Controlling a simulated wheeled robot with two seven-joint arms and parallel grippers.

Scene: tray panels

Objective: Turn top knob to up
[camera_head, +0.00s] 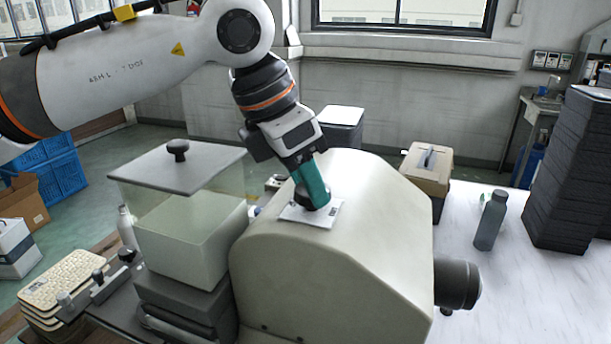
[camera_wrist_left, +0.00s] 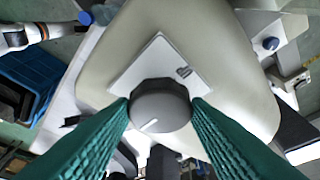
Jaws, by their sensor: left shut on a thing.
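The top knob (camera_wrist_left: 161,108) is a dark grey round dial with a white pointer line. It sits on a white square plate (camera_wrist_left: 150,68) on the sloped top of a cream housing (camera_head: 370,215). In the wrist view the pointer line lies toward the lower left of the knob. A small dark mark shows on the plate above the knob. My left gripper (camera_head: 318,203) has green fingers, one on each side of the knob, shut on it. In the head view the knob (camera_head: 310,203) is partly hidden by the fingers. My right gripper is not in view.
A dark cylindrical side knob (camera_head: 457,284) sticks out of the housing's right side. A clear box with a grey lid (camera_head: 178,165) stands to the left. A grey bottle (camera_head: 490,220) and stacked dark trays (camera_head: 575,170) stand at the right on the white table.

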